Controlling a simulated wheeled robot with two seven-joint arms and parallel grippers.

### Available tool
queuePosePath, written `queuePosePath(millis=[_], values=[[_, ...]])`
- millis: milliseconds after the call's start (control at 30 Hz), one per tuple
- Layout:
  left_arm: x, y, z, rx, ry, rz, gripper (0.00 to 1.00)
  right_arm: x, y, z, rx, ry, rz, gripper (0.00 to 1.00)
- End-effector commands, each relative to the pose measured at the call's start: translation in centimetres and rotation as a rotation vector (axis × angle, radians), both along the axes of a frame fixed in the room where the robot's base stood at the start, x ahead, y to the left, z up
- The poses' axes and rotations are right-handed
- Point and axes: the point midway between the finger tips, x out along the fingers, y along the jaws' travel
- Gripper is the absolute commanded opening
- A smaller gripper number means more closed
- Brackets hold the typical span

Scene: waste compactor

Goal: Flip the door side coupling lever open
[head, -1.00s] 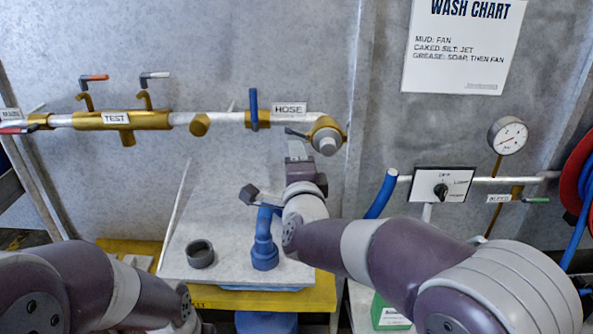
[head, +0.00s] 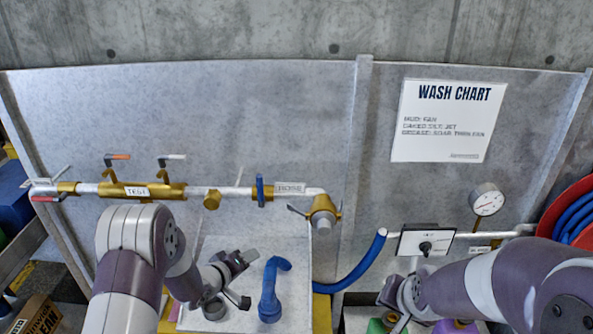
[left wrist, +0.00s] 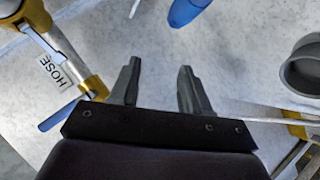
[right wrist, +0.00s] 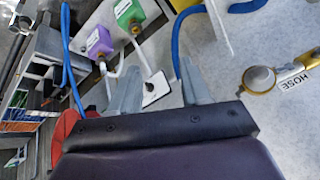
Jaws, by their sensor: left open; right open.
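The brass coupling (head: 323,212) hangs at the right end of the wall pipe, past the HOSE label. A grey lever (head: 297,210) sticks out from its left side; its right side is too small to read clearly. The coupling also shows in the right wrist view (right wrist: 259,79). My left gripper (head: 251,256) is below and left of the coupling, over the grey board, open and empty, fingers pointing right. Its open fingers show in the left wrist view (left wrist: 160,67). My right gripper (right wrist: 165,75) is open and empty, low and right of the coupling; its fingers are unclear in the head view.
A blue elbow fitting (head: 270,292) stands on the board beside a grey ring (head: 214,308). A blue hose (head: 358,265) rises right of the coupling. The selector panel (head: 426,240) and gauge (head: 487,200) are further right. Green (right wrist: 127,12) and purple (right wrist: 98,42) containers are near my right gripper.

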Motion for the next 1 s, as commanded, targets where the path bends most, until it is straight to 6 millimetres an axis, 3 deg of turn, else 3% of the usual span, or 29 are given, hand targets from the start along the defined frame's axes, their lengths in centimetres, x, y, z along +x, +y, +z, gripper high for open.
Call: queuePosePath(millis=[33, 100, 200, 367, 800, 1000], values=[[1.3, -1.7, 2.0, -0.184, -0.068, -0.014, 0.47, -3.5, -0.1, -1.6, -0.061, 0.126, 0.123, 0.47], [2.2, -3.7, 5.6, -0.433, -0.133, -0.055, 0.47, -7.4, -0.3, -3.6, -0.125, 0.272, 0.293, 0.47], [1.8, -4.9, 8.5, -0.663, -0.132, -0.091, 0.47, -9.8, -0.5, -4.2, -0.167, 0.373, 0.435, 0.47], [2.3, -5.6, 9.4, -0.76, -0.098, -0.079, 0.47, -10.1, -0.5, -3.8, -0.18, 0.39, 0.49, 0.47], [9.6, -11.4, 9.5, -0.756, -0.099, -0.076, 0.47, -10.0, -0.4, -0.1, -0.178, 0.386, 0.485, 0.47], [11.4, -12.7, 9.3, -0.756, -0.101, -0.075, 0.47, -10.0, -0.4, 0.4, -0.178, 0.386, 0.484, 0.47]])
